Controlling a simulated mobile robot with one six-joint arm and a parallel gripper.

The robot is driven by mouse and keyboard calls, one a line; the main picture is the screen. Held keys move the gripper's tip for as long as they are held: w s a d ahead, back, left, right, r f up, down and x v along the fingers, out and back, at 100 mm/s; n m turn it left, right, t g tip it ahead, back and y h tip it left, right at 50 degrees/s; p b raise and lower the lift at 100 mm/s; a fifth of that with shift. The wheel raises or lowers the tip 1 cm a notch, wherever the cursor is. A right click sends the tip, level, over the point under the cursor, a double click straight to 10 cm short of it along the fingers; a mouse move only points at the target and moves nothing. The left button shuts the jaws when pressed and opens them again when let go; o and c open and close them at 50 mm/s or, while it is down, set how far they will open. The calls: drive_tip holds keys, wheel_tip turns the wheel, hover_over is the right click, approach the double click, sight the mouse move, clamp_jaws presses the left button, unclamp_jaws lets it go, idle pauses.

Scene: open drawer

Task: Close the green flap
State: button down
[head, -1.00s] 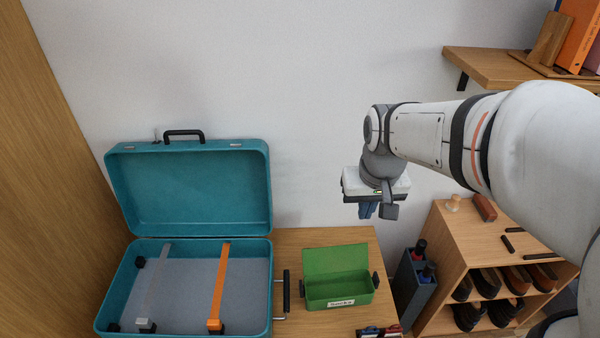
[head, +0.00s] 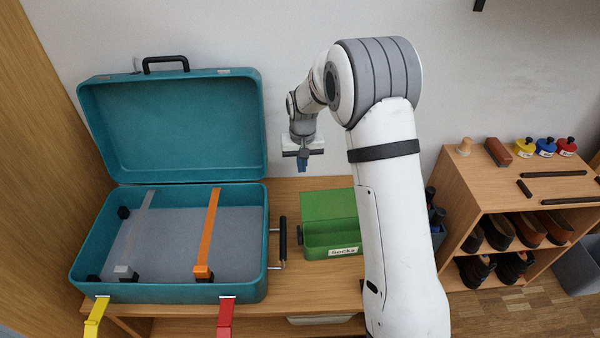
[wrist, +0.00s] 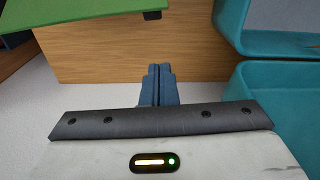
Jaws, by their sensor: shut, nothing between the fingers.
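The green box (head: 322,242) stands on the wooden table, right of the suitcase, with a label reading "Socks" on its front. Its green flap (head: 328,204) is raised and stands open at the back. My arm hides the right part of the box. My gripper (head: 301,168) is above and behind the box, apart from it, pointing down and empty. In the wrist view the two blue fingers (wrist: 157,84) are together. The green flap also shows in the wrist view at the upper left (wrist: 75,14), apart from the fingers.
An open teal suitcase (head: 257,215) with an orange strap (head: 208,235) stands at the left, its lid upright. Its black handle (head: 283,238) juts toward the box. A wooden shoe shelf (head: 462,185) stands at the right. A white wall is behind.

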wheel_tip(320, 180, down, 6)
drive_tip(key=s+b, duration=0.2)
drive_tip(key=shift+s+d, duration=0.15)
drive_tip(key=shift+s, duration=0.25)
